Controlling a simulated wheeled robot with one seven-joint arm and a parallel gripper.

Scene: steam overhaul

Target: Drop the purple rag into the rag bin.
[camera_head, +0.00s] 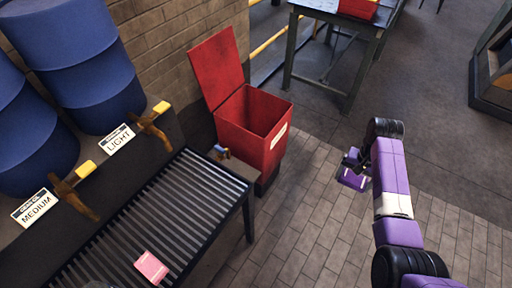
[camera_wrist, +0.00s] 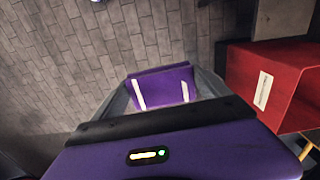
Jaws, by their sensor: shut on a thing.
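The purple rag (camera_wrist: 162,86) is held between the fingers of my gripper (camera_wrist: 165,92) in the wrist view. The rag (camera_head: 352,180) also shows in the head view, hanging at the end of my arm, above the brick floor. My gripper (camera_head: 352,163) is shut on it. The rag bin (camera_head: 258,130) is a red box with its lid (camera_head: 217,68) standing open. It is to the left of my gripper in the head view, apart from it. In the wrist view the red bin (camera_wrist: 270,82) is at the right, with a white label on its side.
A slatted rack (camera_head: 150,215) with a pink block (camera_head: 151,267) on it stands left of the bin. Blue barrels (camera_head: 75,55) with taps labelled LIGHT and MEDIUM are beyond it. A metal table (camera_head: 335,20) is at the back. The floor between gripper and bin is clear.

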